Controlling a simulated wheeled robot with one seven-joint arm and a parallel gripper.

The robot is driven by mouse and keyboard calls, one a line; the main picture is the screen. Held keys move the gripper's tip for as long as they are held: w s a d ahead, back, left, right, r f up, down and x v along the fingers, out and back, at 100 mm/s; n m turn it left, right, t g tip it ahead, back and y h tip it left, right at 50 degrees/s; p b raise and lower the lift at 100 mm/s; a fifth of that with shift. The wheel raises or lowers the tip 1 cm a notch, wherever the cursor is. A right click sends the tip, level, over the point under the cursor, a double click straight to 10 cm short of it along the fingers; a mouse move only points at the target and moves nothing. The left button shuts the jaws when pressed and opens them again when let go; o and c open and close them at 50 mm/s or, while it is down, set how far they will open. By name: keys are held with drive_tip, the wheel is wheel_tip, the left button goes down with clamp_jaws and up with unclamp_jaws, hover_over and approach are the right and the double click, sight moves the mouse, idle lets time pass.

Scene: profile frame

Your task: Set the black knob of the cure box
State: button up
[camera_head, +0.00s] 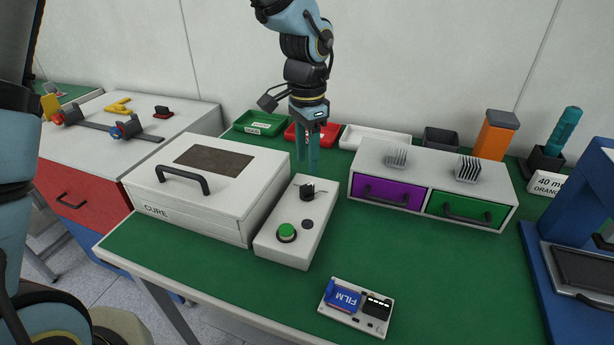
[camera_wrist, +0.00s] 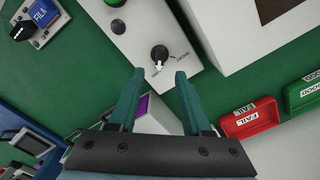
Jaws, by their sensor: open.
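The black knob (camera_head: 307,193) sits on the far part of the white control panel (camera_head: 271,247), beside the white cure box (camera_head: 200,218) marked CURE. My gripper (camera_head: 308,166) points down behind and above the knob in the head view. In the wrist view its teal fingers (camera_wrist: 159,76) are apart with nothing between them, and the knob lies just beyond the tips.
A green button (camera_head: 286,231) and a small dark button (camera_head: 307,224) share the panel. The drawer unit (camera_head: 432,168) stands to the right, and green and red trays (camera_head: 259,123) lie behind. A film device (camera_head: 355,307) lies in front; green tabletop between is clear.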

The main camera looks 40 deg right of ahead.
wheel_tip(320, 180, up, 4)
drive_tip(key=shift+f, duration=0.15)
idle(0.5)
drive_tip(key=w+a+n, duration=0.1)
drive_tip(key=w+a, duration=0.1)
drive_tip(key=a, duration=0.1)
drive_tip(key=w+a+n, duration=0.1)
drive_tip(key=w+a, duration=0.1)
drive_tip(key=a, duration=0.1)
drive_tip(key=w+a+n, duration=0.1)
drive_tip(key=w+a, duration=0.1)
drive_tip(key=a, duration=0.1)
drive_tip(key=shift+w+f+n, duration=0.15)
drive_tip(key=shift+w+n, duration=0.25)
drive_tip(key=w+a+n, duration=0.1)
drive_tip(key=a, duration=0.2)
drive_tip(key=w+a+n, duration=0.2)
drive_tip(key=a, duration=0.2)
drive_tip(key=w+a+n, duration=0.1)
drive_tip(key=a, duration=0.3)
drive_tip(key=shift+w+a+f+n+t, duration=0.2)
drive_tip(key=shift+n+t, duration=0.1)
drive_tip(key=shift+n, duration=0.1)
drive_tip(key=s+a+f+n+t, duration=0.1)
drive_tip(key=a+n, duration=0.9)
drive_tip(key=a, duration=1)
drive_tip(key=shift+s+a, duration=0.35)
drive_tip(key=shift+s, duration=0.4)
